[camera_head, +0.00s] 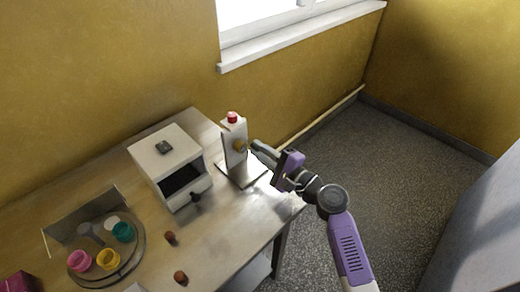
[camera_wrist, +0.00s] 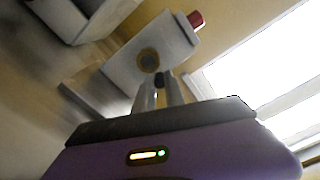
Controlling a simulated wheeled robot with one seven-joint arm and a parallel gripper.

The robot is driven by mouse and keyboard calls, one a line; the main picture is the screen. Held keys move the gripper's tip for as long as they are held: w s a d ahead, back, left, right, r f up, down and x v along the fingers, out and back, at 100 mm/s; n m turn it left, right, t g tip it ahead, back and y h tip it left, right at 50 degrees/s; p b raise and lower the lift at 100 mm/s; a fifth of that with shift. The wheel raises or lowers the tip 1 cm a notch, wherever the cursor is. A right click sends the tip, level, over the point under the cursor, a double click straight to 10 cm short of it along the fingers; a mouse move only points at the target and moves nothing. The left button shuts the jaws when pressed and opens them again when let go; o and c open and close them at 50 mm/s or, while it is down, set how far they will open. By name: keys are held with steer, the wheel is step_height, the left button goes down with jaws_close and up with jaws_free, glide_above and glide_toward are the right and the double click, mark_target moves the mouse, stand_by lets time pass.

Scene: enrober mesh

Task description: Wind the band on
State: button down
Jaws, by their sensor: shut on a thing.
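A pale upright post (camera_head: 233,140) stands on a flat base plate near the table's right end, with a red cap (camera_head: 232,117) on top. A round brass-coloured hub (camera_wrist: 148,60) is on its face; the hub also shows in the head view (camera_head: 239,146). My gripper (camera_wrist: 161,84) is at the post's face, shut on a small dark knob (camera_wrist: 159,78) just beside the hub. The fingertips hide part of the knob. A white box-shaped machine (camera_head: 167,160) with a dark front opening stands left of the post. I cannot make out the band.
Two brown pieces (camera_head: 170,237) (camera_head: 180,277) lie on the metal table (camera_head: 230,225). The table's front right is clear. A wall and window (camera_head: 285,20) are behind.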

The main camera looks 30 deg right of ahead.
steer(key=shift+f, duration=0.15)
steer(key=c, duration=1.4)
jaws_free()
steer(key=b+v, duration=0.1)
steer(key=v, duration=0.6)
steer(key=shift+s+d, duration=0.1)
steer(key=shift+s, duration=0.3)
